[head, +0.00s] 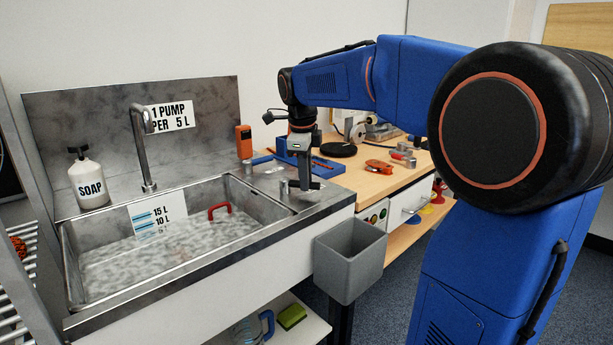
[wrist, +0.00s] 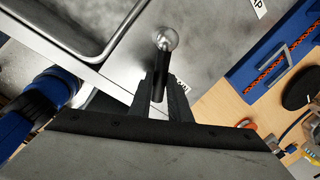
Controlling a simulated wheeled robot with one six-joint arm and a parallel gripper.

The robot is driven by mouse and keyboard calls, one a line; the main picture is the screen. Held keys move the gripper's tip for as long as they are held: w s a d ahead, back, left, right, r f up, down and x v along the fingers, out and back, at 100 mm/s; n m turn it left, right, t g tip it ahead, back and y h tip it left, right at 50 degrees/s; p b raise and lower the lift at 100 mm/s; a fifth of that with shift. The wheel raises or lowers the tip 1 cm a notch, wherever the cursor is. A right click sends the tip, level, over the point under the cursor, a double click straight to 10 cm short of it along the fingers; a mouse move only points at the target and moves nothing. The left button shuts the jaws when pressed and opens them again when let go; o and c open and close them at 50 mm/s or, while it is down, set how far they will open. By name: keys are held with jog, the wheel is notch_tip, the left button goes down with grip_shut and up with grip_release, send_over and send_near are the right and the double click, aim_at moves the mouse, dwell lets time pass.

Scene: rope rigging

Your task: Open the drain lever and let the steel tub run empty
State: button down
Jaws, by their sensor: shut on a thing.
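The steel tub (head: 75,262) is set into the counter at left, with rippled, clear-looking water (head: 165,250) in it. A level sign marked 15 L and 10 L (head: 158,216) stands at its back wall. The drain lever shows in the wrist view as a round metal end with a dark rod (wrist: 159,78), on the counter beside the tub's corner. My gripper (head: 304,186) is at the counter's right end, its fingers (wrist: 161,100) shut on the lever's dark rod. A small label behind the fingers is mostly hidden. The drain opening cannot be made out.
A curved tap (head: 139,140) and a soap bottle (head: 88,180) stand behind the tub. A red handle (head: 219,210) shows inside it. A grey bin (head: 349,262) hangs at the counter's front right. A wooden bench (head: 375,185) with tools adjoins at right.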

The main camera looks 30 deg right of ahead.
jog(key=shift+s+a+m, duration=0.3)
jog(key=shift+a+m, duration=0.1)
jog(key=shift+m, duration=0.6)
jog(key=c, duration=1.6)
grip_release()
jog(key=shift+c, duration=0.2)
jog(key=shift+r, duration=0.1)
notch_tip(320, 180, up, 17)
jog(key=s+a, duration=0.2)
jog(key=shift+a, duration=0.3)
jog(key=shift+s, duration=0.15)
